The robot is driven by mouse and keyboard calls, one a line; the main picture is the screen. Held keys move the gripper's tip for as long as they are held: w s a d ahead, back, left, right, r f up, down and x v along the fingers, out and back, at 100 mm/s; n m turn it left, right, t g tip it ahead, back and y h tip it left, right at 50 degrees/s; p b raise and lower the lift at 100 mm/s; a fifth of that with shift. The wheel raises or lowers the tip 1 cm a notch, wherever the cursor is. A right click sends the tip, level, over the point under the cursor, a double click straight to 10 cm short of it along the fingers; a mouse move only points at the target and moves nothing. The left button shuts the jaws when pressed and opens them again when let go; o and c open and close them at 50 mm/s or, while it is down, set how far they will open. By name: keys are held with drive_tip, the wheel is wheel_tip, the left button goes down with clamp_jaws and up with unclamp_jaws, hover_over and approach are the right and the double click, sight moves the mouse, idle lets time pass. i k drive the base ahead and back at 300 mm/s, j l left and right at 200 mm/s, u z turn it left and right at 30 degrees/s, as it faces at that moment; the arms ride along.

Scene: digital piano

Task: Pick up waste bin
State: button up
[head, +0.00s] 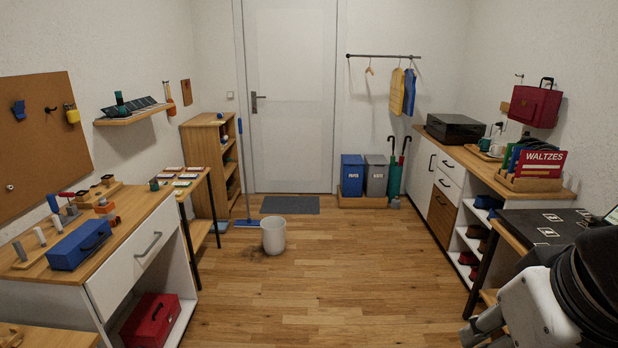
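A pale grey-white waste bin (273,237) stands upright on the wooden floor, near the middle of the head view. Some dark specks lie on the floor at its base. My arm shows at the lower right, and what looks like part of my gripper (484,328) is at its lower left end, cut by the picture's edge. It is far from the bin and to its right, nearer the camera. Whether its fingers are open or shut does not show.
Blue (352,176) and grey (375,177) labelled bins stand at the back wall. Workbench (100,255) left, cabinets (437,200) right. The middle floor is clear.

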sight(272, 227)
drive_tip(key=i+l+u, duration=0.1)
drive_tip(key=i, duration=1.8)
drive_tip(key=i+j+u, duration=0.1)
drive_tip(key=i+u, duration=0.15)
drive_tip(key=i, duration=0.4)
drive_tip(key=i+u, duration=0.25)
drive_tip(key=i, duration=0.4)
drive_tip(key=i+l+u, duration=0.25)
drive_tip(key=i, duration=0.35)
drive_tip(key=i+l+u, duration=0.1)
drive_tip(key=i+u, duration=0.2)
drive_tip(key=i, duration=0.3)
